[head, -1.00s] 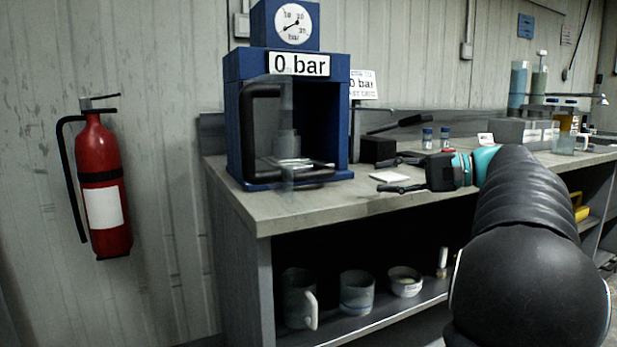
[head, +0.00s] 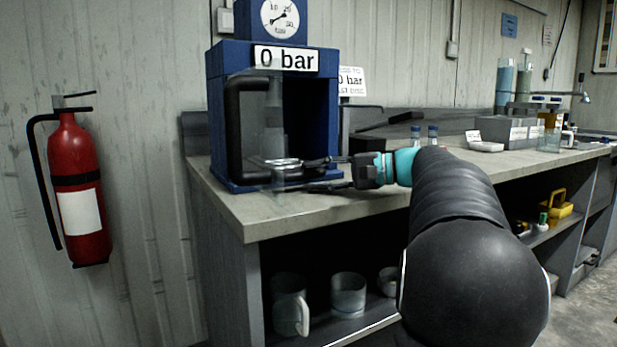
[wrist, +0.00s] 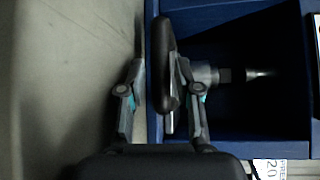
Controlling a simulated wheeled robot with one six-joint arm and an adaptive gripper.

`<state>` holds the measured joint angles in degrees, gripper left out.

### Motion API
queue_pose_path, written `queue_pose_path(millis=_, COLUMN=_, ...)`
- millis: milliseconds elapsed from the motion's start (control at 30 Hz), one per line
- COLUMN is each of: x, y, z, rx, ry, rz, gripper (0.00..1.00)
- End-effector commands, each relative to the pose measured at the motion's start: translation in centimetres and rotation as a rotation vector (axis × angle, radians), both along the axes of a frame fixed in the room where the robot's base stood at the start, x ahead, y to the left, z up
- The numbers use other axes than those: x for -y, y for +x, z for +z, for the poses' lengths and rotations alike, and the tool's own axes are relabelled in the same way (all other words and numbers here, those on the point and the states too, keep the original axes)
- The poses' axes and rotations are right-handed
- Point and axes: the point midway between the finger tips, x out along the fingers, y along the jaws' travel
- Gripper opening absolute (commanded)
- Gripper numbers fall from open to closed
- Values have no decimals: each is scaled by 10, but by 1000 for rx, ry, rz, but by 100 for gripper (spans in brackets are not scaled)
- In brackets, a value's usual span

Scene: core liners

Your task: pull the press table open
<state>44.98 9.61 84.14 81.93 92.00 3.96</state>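The blue press (head: 345,120) stands on the bench and carries a "0 bar" sign. A clear panel and a black C-shaped bar (head: 234,130) show at its front left; the bar's lower arm runs low across the opening. A shiny round metal piece (head: 283,163) lies low inside. My gripper (head: 305,175) reaches in from the right, one finger above and one below the lower part. In the wrist view its fingers stand apart on both sides of the black bar (wrist: 164,50), with a gap on the left. I cannot tell whether the right finger touches.
The grey bench top (head: 265,215) is clear in front of the press. Mugs (head: 348,295) stand on the shelf below. A red fire extinguisher (head: 78,190) hangs on the wall at left. Grey boxes (head: 510,132) and bottles stand farther along the bench.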

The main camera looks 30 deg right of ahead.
Motion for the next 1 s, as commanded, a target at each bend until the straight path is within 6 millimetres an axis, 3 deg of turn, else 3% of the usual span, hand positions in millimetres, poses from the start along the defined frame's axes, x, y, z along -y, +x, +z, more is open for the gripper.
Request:
queue_pose_path(millis=200, x=-15, y=14, z=-3, rx=1, ry=-1, rz=0, gripper=33)
queue_pose_path(millis=567, x=-18, y=17, z=-3, rx=0, ry=0, rz=-1, gripper=33)
queue_pose_path(millis=700, x=-18, y=16, z=-3, rx=0, ry=0, rz=-1, gripper=0)
queue_pose_path(millis=1000, x=-18, y=16, z=-3, rx=0, ry=0, rz=-1, gripper=0)
